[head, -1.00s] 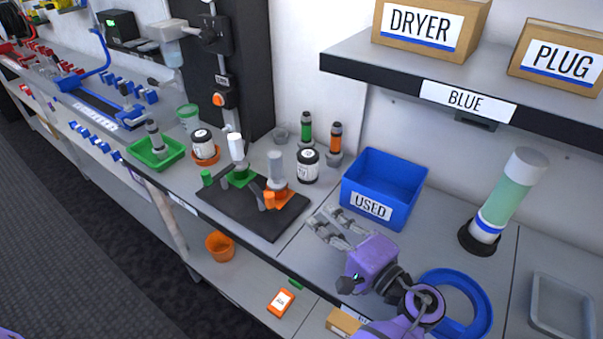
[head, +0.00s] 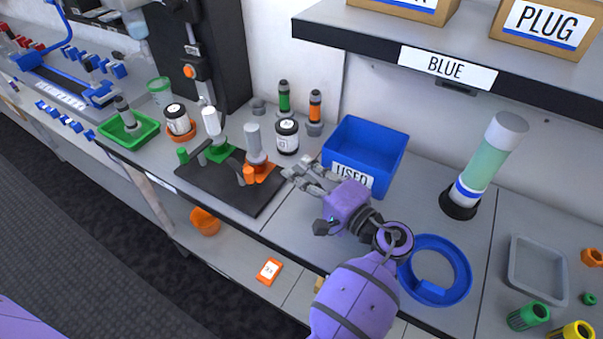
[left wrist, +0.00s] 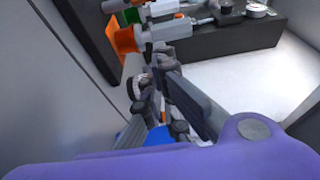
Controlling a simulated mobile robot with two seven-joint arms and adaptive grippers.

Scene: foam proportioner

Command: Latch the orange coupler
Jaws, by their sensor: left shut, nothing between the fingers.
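The orange coupler (head: 264,172) stands upright on the black mat (head: 215,190), with a grey cylinder (head: 255,143) on top and a dark lever arm on its left. A green coupler (head: 217,152) with a white cylinder stands behind it to the left. My left gripper (head: 297,167) is shut and empty, just right of the orange coupler in the head view, with a small gap seeming to remain. In the left wrist view, orange parts (left wrist: 124,38) show beyond my dark fingers (left wrist: 150,88); contact cannot be told there. My right gripper is not in view.
A blue USED bin (head: 366,150) stands close behind my left gripper. A white-and-black jar (head: 287,137) and green- and orange-banded bottles stand behind the mat. A shelf (head: 430,60) overhangs the right side. A blue ring (head: 466,272) lies near my forearm.

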